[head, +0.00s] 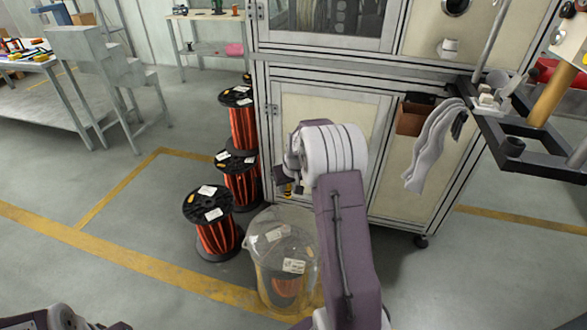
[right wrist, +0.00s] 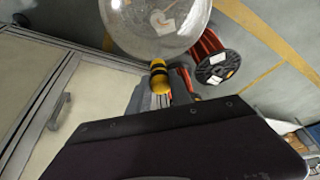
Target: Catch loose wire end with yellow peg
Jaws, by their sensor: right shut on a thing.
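My right gripper (head: 289,178) hangs in front of the machine cabinet, above the clear container. It is shut on the yellow peg (head: 287,190), which shows small and partly hidden by my wrist. In the right wrist view the yellow peg (right wrist: 158,77) has dark bands and sticks out beyond the jaws (right wrist: 163,97), overlapping the container's rim in the picture. The clear container (head: 258,275) holds a spool of orange wire (head: 287,287); it also shows in the right wrist view (right wrist: 140,30). I cannot make out a loose wire end. My left gripper is out of view.
Several black-flanged spools of orange wire (head: 217,235) stand left of the container, some stacked. The cabinet (head: 385,210) is close behind my right wrist. Grey gloves (head: 432,145) hang on its front.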

